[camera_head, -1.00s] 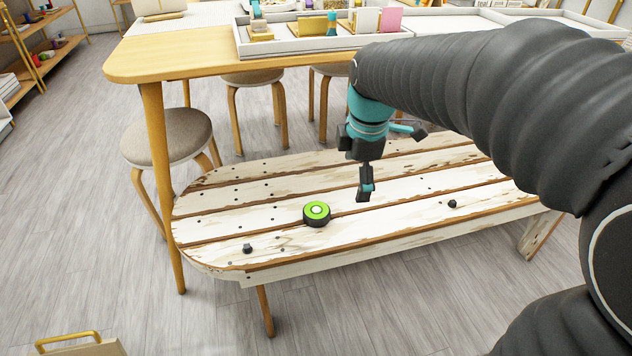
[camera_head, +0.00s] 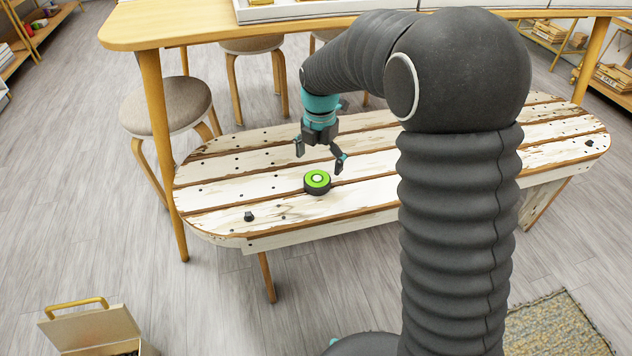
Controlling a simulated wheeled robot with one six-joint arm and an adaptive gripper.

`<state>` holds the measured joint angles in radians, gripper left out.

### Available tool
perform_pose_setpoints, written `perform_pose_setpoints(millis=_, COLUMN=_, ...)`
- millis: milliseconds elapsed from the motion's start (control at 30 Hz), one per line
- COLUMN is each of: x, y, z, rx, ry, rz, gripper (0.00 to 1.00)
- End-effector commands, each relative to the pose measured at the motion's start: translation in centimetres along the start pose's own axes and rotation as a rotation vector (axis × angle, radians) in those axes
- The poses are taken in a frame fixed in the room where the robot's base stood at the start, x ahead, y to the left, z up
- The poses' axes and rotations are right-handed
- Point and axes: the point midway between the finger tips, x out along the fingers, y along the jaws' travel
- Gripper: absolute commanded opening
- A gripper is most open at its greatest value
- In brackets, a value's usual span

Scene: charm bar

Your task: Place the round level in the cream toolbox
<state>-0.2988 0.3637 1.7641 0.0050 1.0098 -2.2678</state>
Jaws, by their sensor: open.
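The round level (camera_head: 317,182) is a short black disc with a green top and a pale centre. It lies flat on the white slatted bench. My gripper (camera_head: 320,162) is open and points down just above and behind the level, its fingers apart and nothing between them. A gap to the level seems to remain, but the exact height is hard to tell. The cream toolbox (camera_head: 97,329) stands on the floor at the lower left, with a gold handle on its raised lid. Only its upper part shows, and its inside is mostly cut off.
The worn white bench (camera_head: 220,196) has a small black knob (camera_head: 249,216) near its front left and another at its far right. A wooden table (camera_head: 140,32) stands behind, with a stool (camera_head: 165,104) at the left. Floor between bench and toolbox is clear. A rug (camera_head: 555,325) lies lower right.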

Motion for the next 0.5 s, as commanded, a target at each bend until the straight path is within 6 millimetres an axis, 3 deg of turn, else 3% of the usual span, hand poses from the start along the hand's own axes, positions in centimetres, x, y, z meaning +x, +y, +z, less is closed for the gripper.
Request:
perform_pose_setpoints(millis=267, x=2.0, y=0.1, z=0.0, rx=0.001, ry=0.000, rz=0.000, gripper=1.00)
perform_pose_setpoints(millis=500, x=5.2, y=0.7, z=0.2, rx=0.002, ry=0.001, rz=-0.002, gripper=1.00)
